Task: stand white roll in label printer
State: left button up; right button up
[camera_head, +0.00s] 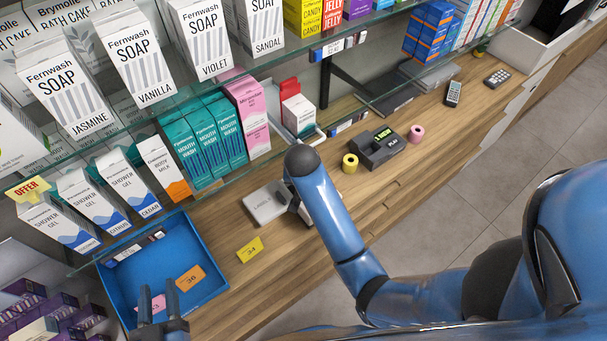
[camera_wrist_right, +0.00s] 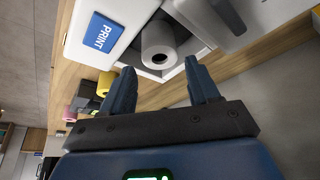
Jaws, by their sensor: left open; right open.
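The white label printer (camera_head: 262,205) sits on the wooden counter, partly behind my right arm in the head view. In the right wrist view, the printer (camera_wrist_right: 83,52) shows a blue PRINT button and an open bay. The white roll (camera_wrist_right: 160,43) is in that bay, its core hole facing my camera; the head view does not show it. My right gripper (camera_wrist_right: 162,82) is open, with the roll just beyond its fingertips and nothing between them. In the head view it is mostly hidden by my arm. My left gripper (camera_head: 157,300) is open and empty over the blue tray (camera_head: 208,290).
Orange (camera_head: 190,278) and pink cards lie in the tray; a yellow card (camera_head: 250,249) lies beside it. A yellow roll (camera_head: 350,163), dark display device (camera_head: 378,150) and pink roll (camera_head: 416,133) stand farther along the counter. Glass shelves (camera_head: 225,180) with boxes overhang the back.

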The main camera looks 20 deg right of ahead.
jog(key=v, duration=0.7)
jog(key=shift+b, duration=0.35)
jog(key=shift+s, duration=0.1)
